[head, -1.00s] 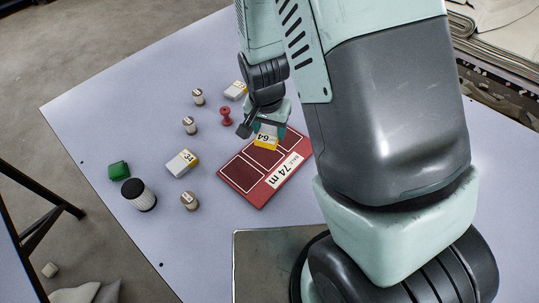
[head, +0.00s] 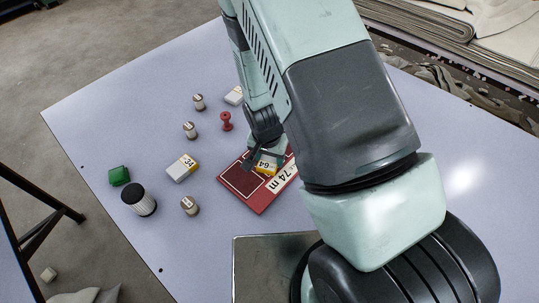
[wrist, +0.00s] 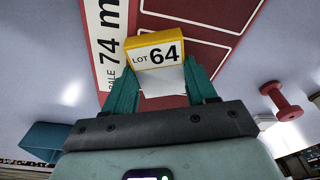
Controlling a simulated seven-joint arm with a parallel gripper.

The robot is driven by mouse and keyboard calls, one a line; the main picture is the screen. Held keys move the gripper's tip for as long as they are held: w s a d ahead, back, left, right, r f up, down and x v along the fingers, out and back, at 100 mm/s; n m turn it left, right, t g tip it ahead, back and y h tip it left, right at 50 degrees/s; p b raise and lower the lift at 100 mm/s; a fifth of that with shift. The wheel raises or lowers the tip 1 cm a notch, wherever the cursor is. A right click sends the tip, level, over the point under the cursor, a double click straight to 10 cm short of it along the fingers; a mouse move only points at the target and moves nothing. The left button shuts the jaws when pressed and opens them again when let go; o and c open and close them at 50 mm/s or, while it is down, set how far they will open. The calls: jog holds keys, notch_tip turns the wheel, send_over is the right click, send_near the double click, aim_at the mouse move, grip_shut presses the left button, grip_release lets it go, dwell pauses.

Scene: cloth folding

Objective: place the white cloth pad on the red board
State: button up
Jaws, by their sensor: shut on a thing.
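The pad is over the red board (head: 240,181), close to the white "74 m" label strip (wrist: 108,40). The board has dark red outlined panels (wrist: 213,15). My arm hides the board's right part in the head view. I cannot tell whether the pad touches the board.
A second white-and-yellow pad (head: 182,168), a striped cylinder (head: 138,197), a green block (head: 119,176) and several small spools (head: 189,205) lie left of the board. A red spool (head: 226,121) and another white block (head: 234,96) stand behind it. A teal item (wrist: 45,138) shows in the wrist view.

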jog(key=o, duration=1)
jog(key=shift+f, duration=0.1)
jog(key=shift+o, duration=0.2)
notch_tip(320, 180, up, 12)
jog(key=s+r, duration=0.1)
jog(key=s, duration=0.1)
notch_tip(320, 180, up, 7)
send_over(268, 165)
jog(key=d, duration=0.1)
jog(key=s+d+r+n+t+y, duration=0.1)
jog(key=s+d+r+n+t, duration=0.15)
jog(key=r, duration=0.95)
jog(key=s+d+r+n+t, duration=0.1)
jog(key=s+d+r, duration=0.4)
jog(key=s+r, duration=0.5)
jog(key=s+n, duration=0.1)
jog(key=s, duration=0.1)
jog(key=shift+s+r, duration=0.3)
jog(key=shift+n+t, duration=0.25)
